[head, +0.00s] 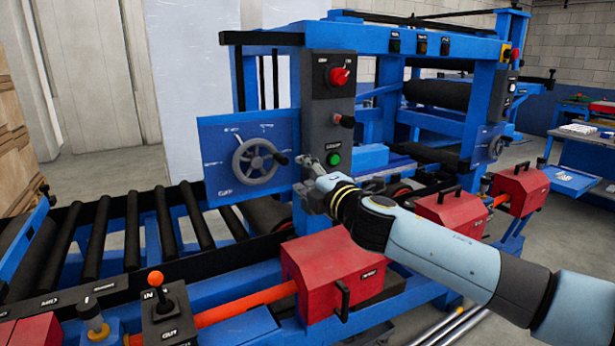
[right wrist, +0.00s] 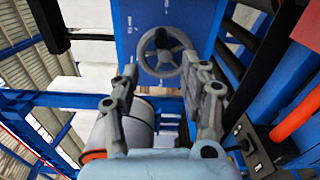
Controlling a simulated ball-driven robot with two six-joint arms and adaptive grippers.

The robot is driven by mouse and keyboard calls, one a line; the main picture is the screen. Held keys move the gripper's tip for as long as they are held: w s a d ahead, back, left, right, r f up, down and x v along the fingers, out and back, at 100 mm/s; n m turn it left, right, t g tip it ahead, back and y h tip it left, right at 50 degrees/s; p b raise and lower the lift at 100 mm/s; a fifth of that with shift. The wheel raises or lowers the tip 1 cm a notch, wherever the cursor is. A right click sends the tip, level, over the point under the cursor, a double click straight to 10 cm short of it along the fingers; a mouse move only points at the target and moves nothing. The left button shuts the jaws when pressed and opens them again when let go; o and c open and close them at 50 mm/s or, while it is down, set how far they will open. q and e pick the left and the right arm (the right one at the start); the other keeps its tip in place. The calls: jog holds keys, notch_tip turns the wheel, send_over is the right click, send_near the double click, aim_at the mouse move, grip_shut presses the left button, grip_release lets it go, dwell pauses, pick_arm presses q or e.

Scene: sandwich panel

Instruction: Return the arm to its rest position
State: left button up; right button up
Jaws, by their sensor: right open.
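My right arm (head: 430,248) reaches in from the lower right across the front of the blue machine. My right gripper (head: 308,172) is in front of the grey control panel (head: 320,112), just left of the green button (head: 333,159) in the picture. In the right wrist view the gripper (right wrist: 166,78) has its two fingers spread with nothing between them. The grey handwheel (head: 258,160) on its blue plate is left of the gripper. It also shows beyond the fingertips in the right wrist view (right wrist: 163,52). I cannot tell whether the gripper touches the panel. My left gripper is not in view.
A red switch (head: 339,75) and a black-knobbed lever (head: 345,121) are on the panel above the gripper. A red box (head: 333,270) sits below the arm. An orange-topped joystick (head: 156,280) stands at lower left, before the roller conveyor (head: 132,230). Grey floor (head: 520,265) shows at right.

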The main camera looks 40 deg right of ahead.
jog(key=shift+s+a, duration=0.1)
jog(key=shift+s, duration=0.25)
dwell(0.3)
jog(key=s+a+f+m+g+b, duration=0.1)
jog(key=s+f+m+g+b, duration=0.3)
jog(key=f, duration=1.3)
jog(key=s+f+m+g+b, duration=0.15)
jog(key=s+f+b, duration=0.5)
jog(key=f, duration=0.95)
jog(key=s+a+f+m+g+b, duration=0.1)
jog(key=s+f+g+b, duration=0.4)
jog(key=f, duration=1.2)
jog(key=s+a+f+m+g+y+b, duration=0.1)
jog(key=s+a+f+m, duration=0.1)
jog(key=s+f, duration=0.55)
jog(key=s+a+f+m+g+y+b, duration=0.1)
jog(key=s+a+f+m, duration=0.15)
jog(key=s+f, duration=0.55)
jog(key=s+a+f+m+g, duration=0.2)
jog(key=s+a+f, duration=0.1)
jog(key=s, duration=0.7)
jog(key=s+a+f+m+g+y+b, duration=0.1)
jog(key=s+f, duration=0.4)
jog(key=s, duration=0.5)
jog(key=shift+a+m+g, duration=0.65)
jog(key=shift+a+m, duration=0.4)
jog(key=shift+m, duration=0.15)
